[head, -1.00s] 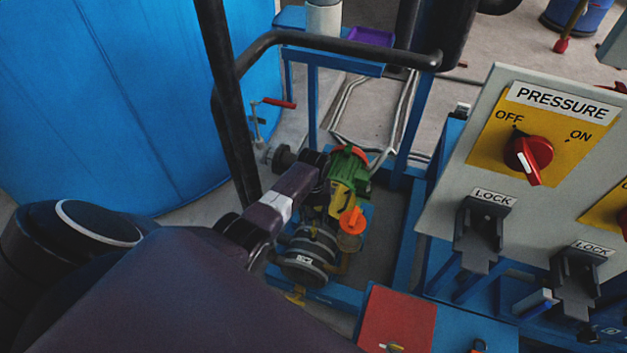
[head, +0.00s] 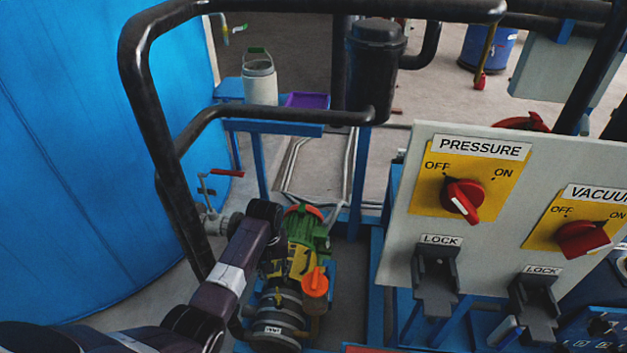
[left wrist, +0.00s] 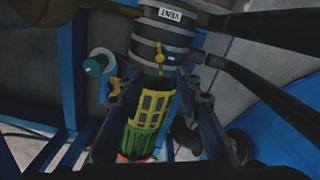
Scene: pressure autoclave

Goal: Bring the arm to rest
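My left arm comes in from the lower left of the head view, a dark purple link (head: 247,244) with a white band. It reaches over the pump-like unit beside the blue tank. My left gripper (left wrist: 153,90) shows in the left wrist view, its two dark fingers spread apart. A yellow slotted guard (left wrist: 152,108) and a green one lie in line between the fingers; I cannot tell whether they touch. In the head view the gripper itself is hard to make out against the unit's yellow and green part (head: 306,232). My right gripper is not in view.
A control panel (head: 400,255) with red PRESSURE (head: 462,199) and VACUUM (head: 583,238) knobs stands at right, with grey lock brackets below. A black pipe rail (head: 150,95) arches over the unit. The large blue tank (head: 80,160) fills the left side.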

